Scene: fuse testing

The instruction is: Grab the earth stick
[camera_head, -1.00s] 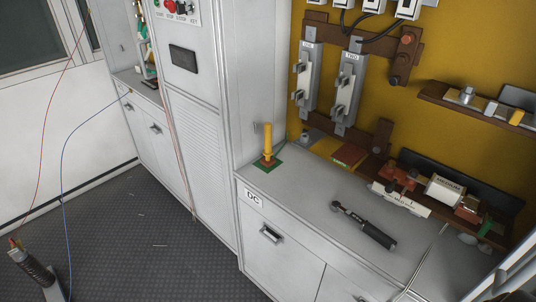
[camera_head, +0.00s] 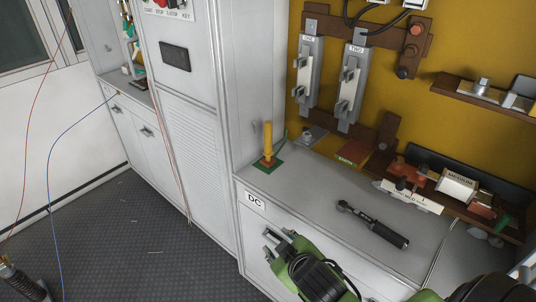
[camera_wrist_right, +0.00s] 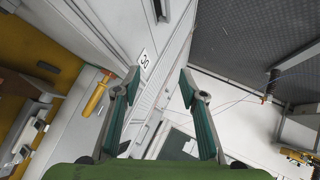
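The yellow stick (camera_head: 267,141), which I take to be the earth stick, stands upright on a small green-edged base at the left front corner of the grey counter. It also shows in the right wrist view (camera_wrist_right: 95,99), left of my fingers. My right gripper (camera_head: 276,250) is green and black, in front of the cabinet below the stick and apart from it. In the right wrist view my right gripper (camera_wrist_right: 159,75) has its fingers spread with nothing between them. My left gripper is not in view.
A tall grey cabinet (camera_head: 180,110) rises just left of the stick. Fuse units hang on the yellow panel (camera_head: 400,105).

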